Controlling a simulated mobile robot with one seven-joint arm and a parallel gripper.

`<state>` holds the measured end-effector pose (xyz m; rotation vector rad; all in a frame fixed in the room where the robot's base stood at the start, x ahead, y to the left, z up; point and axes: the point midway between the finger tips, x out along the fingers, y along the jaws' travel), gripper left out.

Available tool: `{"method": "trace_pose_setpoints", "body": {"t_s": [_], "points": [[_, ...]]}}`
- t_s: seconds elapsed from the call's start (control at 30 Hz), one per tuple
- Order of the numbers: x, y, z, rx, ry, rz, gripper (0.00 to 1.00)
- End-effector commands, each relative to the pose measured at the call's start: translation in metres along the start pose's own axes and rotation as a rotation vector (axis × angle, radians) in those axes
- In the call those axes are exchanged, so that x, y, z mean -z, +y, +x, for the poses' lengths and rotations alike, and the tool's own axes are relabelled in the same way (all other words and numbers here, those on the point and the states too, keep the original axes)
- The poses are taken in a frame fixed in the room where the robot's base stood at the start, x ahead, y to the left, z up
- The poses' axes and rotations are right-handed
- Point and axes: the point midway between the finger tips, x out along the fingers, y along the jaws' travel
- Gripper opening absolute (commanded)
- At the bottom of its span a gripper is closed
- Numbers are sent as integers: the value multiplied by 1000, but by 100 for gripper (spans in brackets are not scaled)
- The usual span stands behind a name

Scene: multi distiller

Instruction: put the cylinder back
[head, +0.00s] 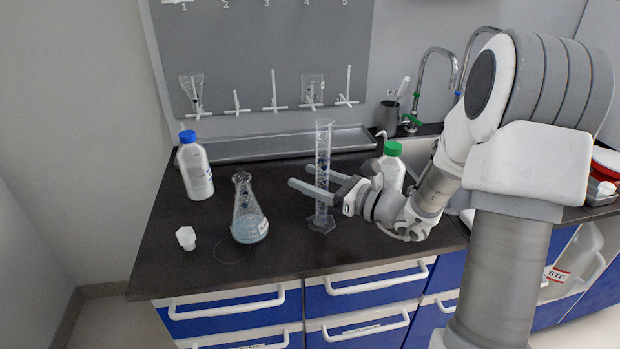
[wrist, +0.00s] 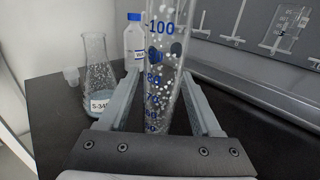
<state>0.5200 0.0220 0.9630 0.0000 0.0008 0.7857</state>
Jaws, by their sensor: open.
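The clear graduated cylinder (head: 323,150) with blue markings stands upright on the dark bench, its foot (head: 321,223) on the bench top. It also fills the middle of the wrist view (wrist: 163,65), with water drops on its wall. My gripper (head: 302,188) is open around the cylinder, one finger on each side of it. In the wrist view the two fingers (wrist: 163,95) flank the cylinder, and I cannot tell whether either touches it. The cylinder's lower part is hidden by the gripper in the wrist view.
A flask (head: 249,222) with pale blue liquid, a white stopper (head: 186,238) and a blue-capped bottle (head: 195,170) stand left. A green-capped bottle (head: 391,172) stands close behind my gripper. A grey pegboard (head: 268,45) with numbered pegs hangs above a metal tray (head: 270,146). The sink is right.

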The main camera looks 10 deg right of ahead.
Motion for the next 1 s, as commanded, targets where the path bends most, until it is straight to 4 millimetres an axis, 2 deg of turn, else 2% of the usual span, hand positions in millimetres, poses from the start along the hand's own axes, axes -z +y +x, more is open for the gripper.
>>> {"method": "trace_pose_setpoints", "body": {"t_s": [0.07,0.17,0.4,0.6,0.8,1.0], "points": [[-5,0,0,0,0,-1,65],[-4,-1,-16,4,1,1,65],[-4,-1,-68,6,1,0,65],[-3,-1,-104,5,1,0,65],[-3,0,-119,1,0,0,65],[-2,0,-121,0,0,0,65]]}}
